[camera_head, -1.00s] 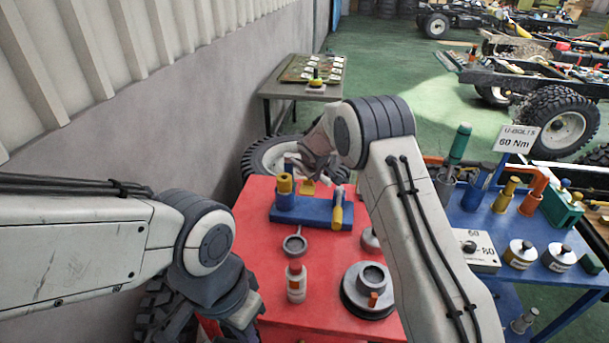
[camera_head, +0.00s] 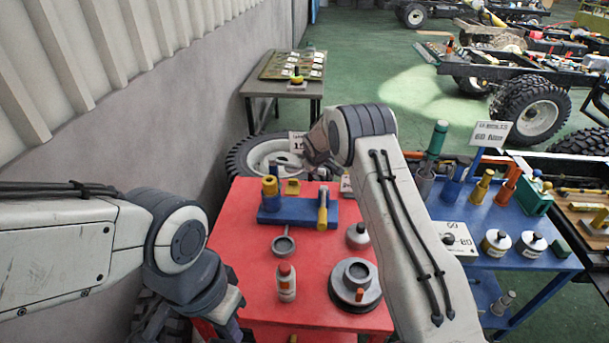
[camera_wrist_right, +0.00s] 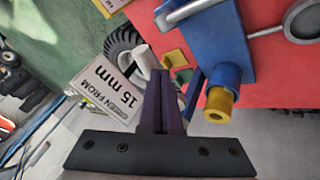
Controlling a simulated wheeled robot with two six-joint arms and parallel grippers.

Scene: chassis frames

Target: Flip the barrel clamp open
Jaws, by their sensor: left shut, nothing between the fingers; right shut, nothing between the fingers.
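A blue fixture (camera_head: 300,216) lies on the red table, with a blue post with a yellow collar (camera_head: 270,190) at its left end and a yellow-and-blue handle (camera_head: 322,208) at its right. I take this fixture for the barrel clamp. In the right wrist view its yellow-ended post (camera_wrist_right: 219,101) is right of my right gripper (camera_wrist_right: 160,85), which is shut, empty and apart from the post. In the head view that gripper is near the table's far edge, partly hidden by my arm. My left gripper (camera_head: 232,305) is low at the table's left edge, shut and empty.
On the red table (camera_head: 235,240) are a grey ring with a stem (camera_head: 284,245), a red-capped bottle (camera_head: 286,284) and a round grey part on a dark disc (camera_head: 356,280). A blue bench (camera_head: 470,220) stands right.

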